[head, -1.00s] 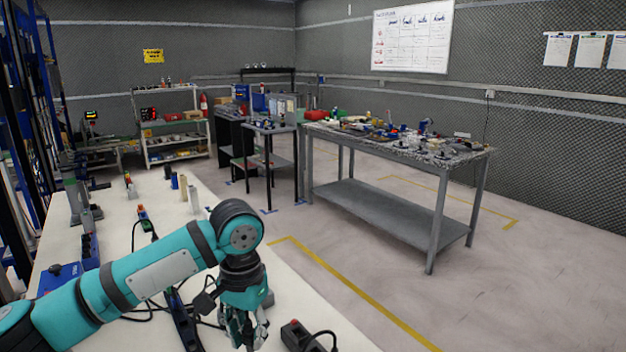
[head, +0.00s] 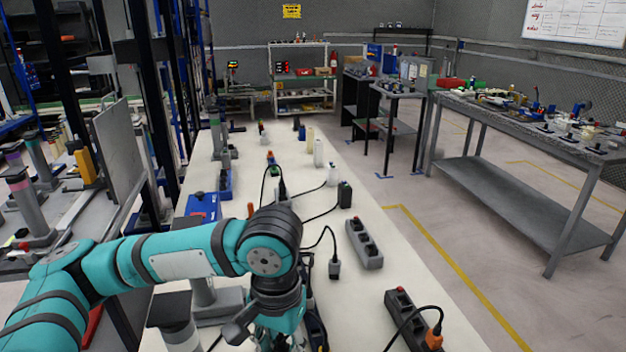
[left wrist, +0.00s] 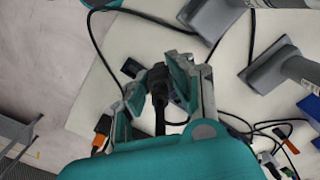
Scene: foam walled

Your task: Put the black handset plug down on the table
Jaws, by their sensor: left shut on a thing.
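My left gripper (left wrist: 157,85) is shut on the black handset plug (left wrist: 158,76) in the left wrist view. The plug sits between the two fingers, with its thick black cable (left wrist: 160,120) running back toward the wrist. In the head view the gripper (head: 281,338) is at the bottom edge, over the white table (head: 365,295), and its fingers are mostly cut off; I cannot make out the plug there. The height of the plug above the table is unclear. My right gripper is in neither view.
Loose cables cross the table. Bare tabletop lies between gripper and strips.

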